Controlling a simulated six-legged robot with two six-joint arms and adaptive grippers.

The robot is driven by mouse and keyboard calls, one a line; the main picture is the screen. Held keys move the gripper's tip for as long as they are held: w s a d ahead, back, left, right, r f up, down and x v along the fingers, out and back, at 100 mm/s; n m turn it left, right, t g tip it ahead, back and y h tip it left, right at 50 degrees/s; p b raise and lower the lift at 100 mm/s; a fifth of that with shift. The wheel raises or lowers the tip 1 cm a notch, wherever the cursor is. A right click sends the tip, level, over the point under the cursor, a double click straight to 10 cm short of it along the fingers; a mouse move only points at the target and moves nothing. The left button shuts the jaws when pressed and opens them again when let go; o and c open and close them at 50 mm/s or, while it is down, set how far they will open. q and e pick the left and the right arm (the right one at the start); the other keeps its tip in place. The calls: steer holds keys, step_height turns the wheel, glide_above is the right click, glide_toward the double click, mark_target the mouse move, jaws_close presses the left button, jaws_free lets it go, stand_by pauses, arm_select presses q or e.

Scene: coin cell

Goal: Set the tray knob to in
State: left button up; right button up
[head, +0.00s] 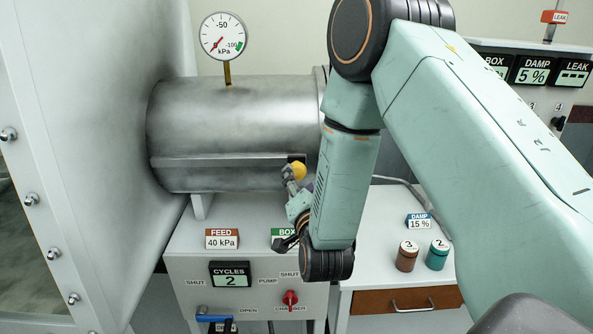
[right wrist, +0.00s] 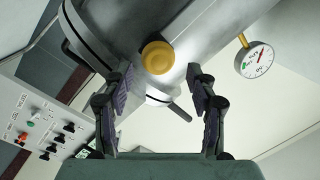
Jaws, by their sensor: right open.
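The tray knob (head: 299,171) is a yellow round knob near the right end of a rail along the front of the metal cylinder (head: 235,125). In the right wrist view the yellow knob (right wrist: 157,57) lies ahead of the fingers, a little above the gap between their tips. My right gripper (right wrist: 160,78) is open and empty, with a finger on each side below the knob. In the head view my right gripper (head: 291,195) is just below and beside the knob, partly hidden by my own wrist. I cannot tell whether a fingertip touches it. My left gripper is not in view.
A pressure gauge (head: 223,37) stands on top of the cylinder. Below is a panel with a cycles display (head: 231,274), a red knob (head: 290,298) and a blue lever (head: 214,318). Two canisters, brown (head: 407,256) and teal (head: 437,255), stand on the right counter.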

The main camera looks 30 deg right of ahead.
mark_target(297, 174)
steer(key=p+x, duration=0.1)
steer(key=x, duration=0.4)
steer(key=shift+w+d+f, duration=0.15)
steer(key=shift+w+d, duration=0.05)
steer(key=shift+d, duration=0.05)
steer(key=shift+s+a, duration=0.1)
steer(key=shift+a, duration=0.2)
steer(key=shift+d, duration=0.3)
steer(key=c, duration=0.6)
steer(key=shift+a, duration=0.15)
steer(key=c, duration=0.3)
jaws_close()
steer(key=shift+f, duration=0.1)
